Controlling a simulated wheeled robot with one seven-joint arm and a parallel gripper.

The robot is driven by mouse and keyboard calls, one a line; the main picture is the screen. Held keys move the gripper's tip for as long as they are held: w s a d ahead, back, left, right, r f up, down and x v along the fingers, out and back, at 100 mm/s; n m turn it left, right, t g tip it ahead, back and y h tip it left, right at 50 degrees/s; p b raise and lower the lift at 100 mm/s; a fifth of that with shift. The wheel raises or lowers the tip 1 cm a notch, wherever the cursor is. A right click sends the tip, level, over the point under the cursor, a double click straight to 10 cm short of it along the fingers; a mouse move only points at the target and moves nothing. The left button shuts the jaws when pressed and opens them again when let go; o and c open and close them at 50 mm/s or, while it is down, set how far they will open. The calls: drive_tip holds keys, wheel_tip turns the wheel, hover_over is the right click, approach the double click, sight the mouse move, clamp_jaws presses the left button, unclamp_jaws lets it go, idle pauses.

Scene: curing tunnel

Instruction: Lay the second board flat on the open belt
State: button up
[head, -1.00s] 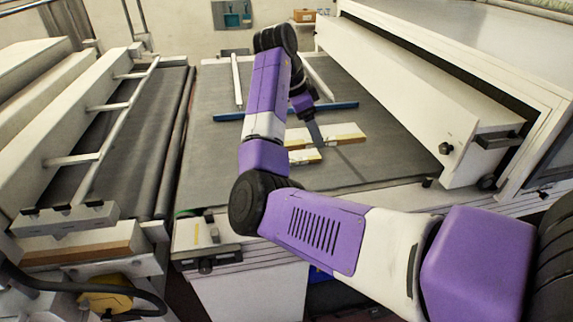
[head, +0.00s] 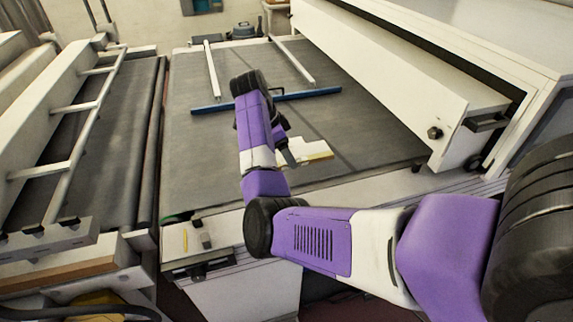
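A pale board with yellowish edges (head: 316,150) lies on the grey belt (head: 375,135), near the belt's front right part. Its left part is hidden behind my arm and gripper. I see only one board clearly; whether another is behind my arm or in the gripper, I cannot tell. My gripper (head: 288,154) points down at the left part of this board. One dark finger shows close to the board; the rest is hidden by my wrist. I cannot tell whether the finger touches the board.
A blue bar (head: 314,94) lies across the belt behind the board, with two white rails (head: 211,68) beyond it. The white tunnel housing (head: 400,75) borders the belt on the right. A roller machine (head: 85,140) stands on the left. The belt's left front is clear.

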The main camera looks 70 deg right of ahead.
sight(287, 174)
drive_tip(key=shift+f+p, duration=0.4)
drive_tip(key=shift+f, duration=2.55)
drive_tip(key=shift+f, duration=0.15)
drive_tip(key=o, duration=1.5)
drive_tip(key=b+v, duration=0.2)
drive_tip(key=v, duration=1)
drive_tip(key=shift+b, duration=0.35)
